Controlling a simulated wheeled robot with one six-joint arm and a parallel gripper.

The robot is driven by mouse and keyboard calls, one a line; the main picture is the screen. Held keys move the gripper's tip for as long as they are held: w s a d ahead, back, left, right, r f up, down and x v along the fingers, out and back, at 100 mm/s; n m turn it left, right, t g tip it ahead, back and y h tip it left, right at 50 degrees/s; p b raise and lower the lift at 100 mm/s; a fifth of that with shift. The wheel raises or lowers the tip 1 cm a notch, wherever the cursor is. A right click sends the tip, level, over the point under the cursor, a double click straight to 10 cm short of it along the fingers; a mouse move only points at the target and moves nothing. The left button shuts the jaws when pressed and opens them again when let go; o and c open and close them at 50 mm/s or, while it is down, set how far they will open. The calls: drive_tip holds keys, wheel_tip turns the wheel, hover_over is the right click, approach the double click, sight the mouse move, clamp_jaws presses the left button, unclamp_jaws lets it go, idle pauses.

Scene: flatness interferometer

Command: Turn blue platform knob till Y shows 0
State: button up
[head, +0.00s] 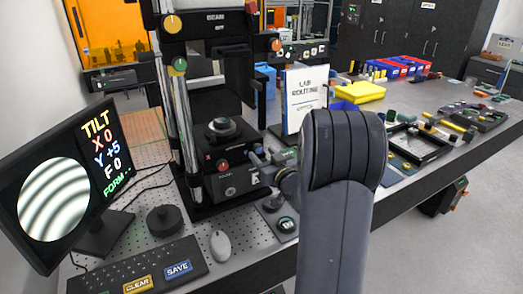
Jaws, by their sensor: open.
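The monitor (68,180) on the left reads TILT, X 0, Y +5 and F 0. Curved grey fringes fill its round image. The black interferometer (228,184) stands at the centre, with a round dark part on its platform (221,128). A red knob (223,166) is on the platform's front. My gripper (262,158) is open at the platform's right front corner, small and partly hidden by my own arm. The blue knob is not clearly visible; a small bluish patch shows by the fingers, and I cannot tell whether they surround or touch it.
A keyboard with CLEAR and SAVE keys (137,277), a mouse (221,245) and a black round puck (165,220) lie in front. A lab routine sign (305,98) stands behind my arm. Yellow bins (360,92) and a black tray (414,148) occupy the right bench.

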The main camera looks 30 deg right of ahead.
drive_tip(key=shift+w, duration=0.95)
drive_tip(key=c, duration=1)
drive_tip(key=shift+o, duration=0.2)
drive_tip(key=shift+f+n+b, duration=0.1)
drive_tip(key=shift+n+b, duration=0.2)
drive_tip(key=shift+b, duration=0.05)
